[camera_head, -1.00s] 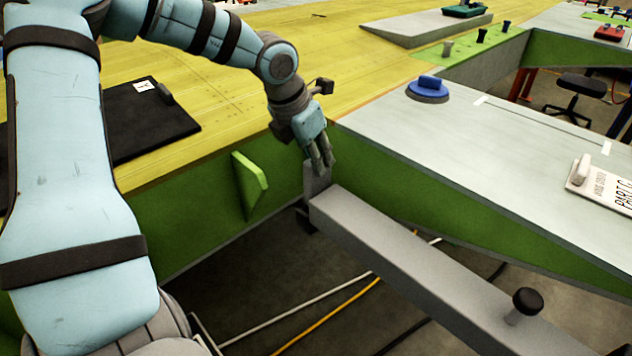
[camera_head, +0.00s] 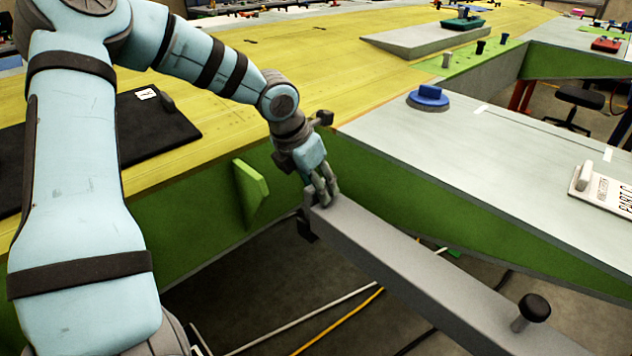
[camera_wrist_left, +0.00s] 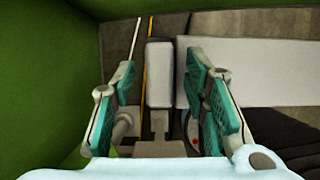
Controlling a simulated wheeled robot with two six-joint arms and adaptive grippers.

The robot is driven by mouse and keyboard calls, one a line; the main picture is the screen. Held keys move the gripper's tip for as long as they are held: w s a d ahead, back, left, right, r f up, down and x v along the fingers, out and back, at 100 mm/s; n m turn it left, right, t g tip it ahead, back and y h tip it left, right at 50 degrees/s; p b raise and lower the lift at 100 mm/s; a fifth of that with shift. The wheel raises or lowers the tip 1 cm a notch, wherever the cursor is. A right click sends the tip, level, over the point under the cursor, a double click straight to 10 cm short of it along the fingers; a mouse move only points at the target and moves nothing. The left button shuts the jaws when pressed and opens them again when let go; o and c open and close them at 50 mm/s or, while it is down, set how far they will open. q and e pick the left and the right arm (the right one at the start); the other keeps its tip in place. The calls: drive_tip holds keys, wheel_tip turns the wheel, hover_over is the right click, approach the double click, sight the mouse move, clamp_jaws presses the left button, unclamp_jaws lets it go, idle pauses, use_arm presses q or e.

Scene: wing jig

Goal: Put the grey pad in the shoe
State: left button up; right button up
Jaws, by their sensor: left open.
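The block stands beside the beam end (camera_wrist_left: 255,72). In the head view the fingers largely hide it. A dark bracket (camera_head: 306,227) hangs at the beam end; I cannot tell whether it is the shoe.
A green wall with a projecting rib (camera_head: 250,190) stands left of the gripper. A black-knobbed pin (camera_head: 534,308) rises from the beam. A pale panel (camera_head: 480,140) with a blue-handled puck (camera_head: 428,97) lies to the right. Cables run across the floor below.

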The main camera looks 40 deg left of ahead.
use_arm(q)
drive_tip(key=shift+r, duration=0.1)
drive_tip(key=shift+r+p, duration=0.3)
drive_tip(key=shift+p, duration=0.05)
drive_tip(key=p+v, duration=0.1)
drive_tip(key=v, duration=1)
drive_tip(key=shift+s+r, duration=0.15)
drive_tip(key=shift+r, duration=0.15)
